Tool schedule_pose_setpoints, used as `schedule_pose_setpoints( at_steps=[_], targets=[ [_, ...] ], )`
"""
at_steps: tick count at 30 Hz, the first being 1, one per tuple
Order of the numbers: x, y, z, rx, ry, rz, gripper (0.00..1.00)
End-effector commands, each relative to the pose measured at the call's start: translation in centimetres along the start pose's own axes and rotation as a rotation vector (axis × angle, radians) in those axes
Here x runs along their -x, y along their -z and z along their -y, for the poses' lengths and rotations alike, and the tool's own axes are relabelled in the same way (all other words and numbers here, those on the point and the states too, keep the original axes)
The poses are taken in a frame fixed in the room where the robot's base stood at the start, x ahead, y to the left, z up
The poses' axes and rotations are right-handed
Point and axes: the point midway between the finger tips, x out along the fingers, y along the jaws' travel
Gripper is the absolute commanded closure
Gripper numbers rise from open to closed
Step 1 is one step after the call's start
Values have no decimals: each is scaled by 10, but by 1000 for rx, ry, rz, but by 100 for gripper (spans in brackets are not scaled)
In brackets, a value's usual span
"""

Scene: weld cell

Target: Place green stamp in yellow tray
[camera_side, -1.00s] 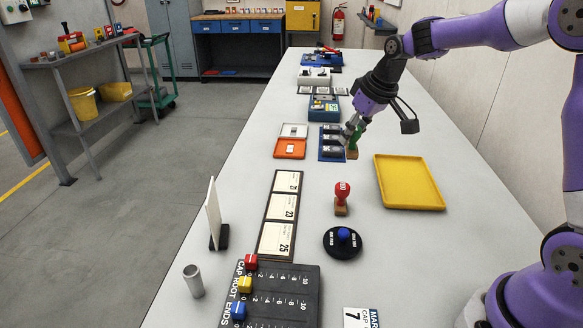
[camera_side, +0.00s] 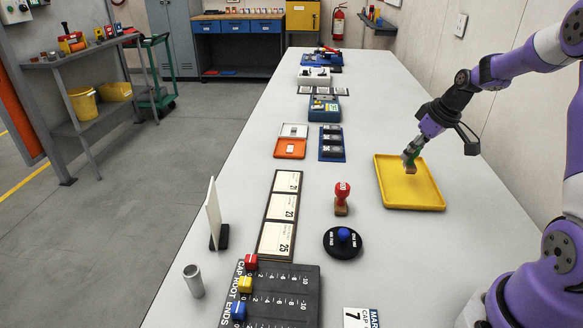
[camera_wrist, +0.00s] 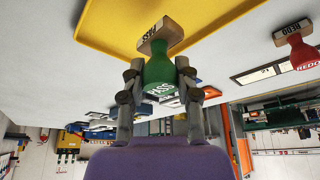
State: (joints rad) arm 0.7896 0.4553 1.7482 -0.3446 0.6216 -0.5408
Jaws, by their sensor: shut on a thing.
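The green stamp (camera_side: 410,160) with a wooden base is held in my gripper (camera_side: 409,153). In the wrist view my gripper (camera_wrist: 160,88) is shut around the green handle of the stamp (camera_wrist: 161,68), whose wooden base reads PASS. The yellow tray (camera_side: 428,198) lies on the table. The stamp is over the tray's back part; I cannot tell whether its base touches the tray floor. The tray floor looks otherwise empty. In the wrist view the tray (camera_wrist: 110,35) shows behind the stamp.
A red stamp (camera_side: 342,197) stands left of the tray, with a black round holder (camera_side: 343,243) in front of it. A blue rack (camera_side: 331,155) with dark blocks and an orange tray (camera_side: 290,149) lie further left. The table right of the tray is clear.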

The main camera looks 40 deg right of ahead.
Motion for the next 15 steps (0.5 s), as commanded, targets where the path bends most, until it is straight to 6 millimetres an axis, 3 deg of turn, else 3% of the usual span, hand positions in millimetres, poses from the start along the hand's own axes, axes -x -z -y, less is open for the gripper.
schedule_pose_setpoints(
  at_steps=[6, 15],
  targets=[
    [-28, -12, 1, 0, 2, 2, 100],
    [-30, -13, 1, 0, 1, 2, 100]
  ],
)
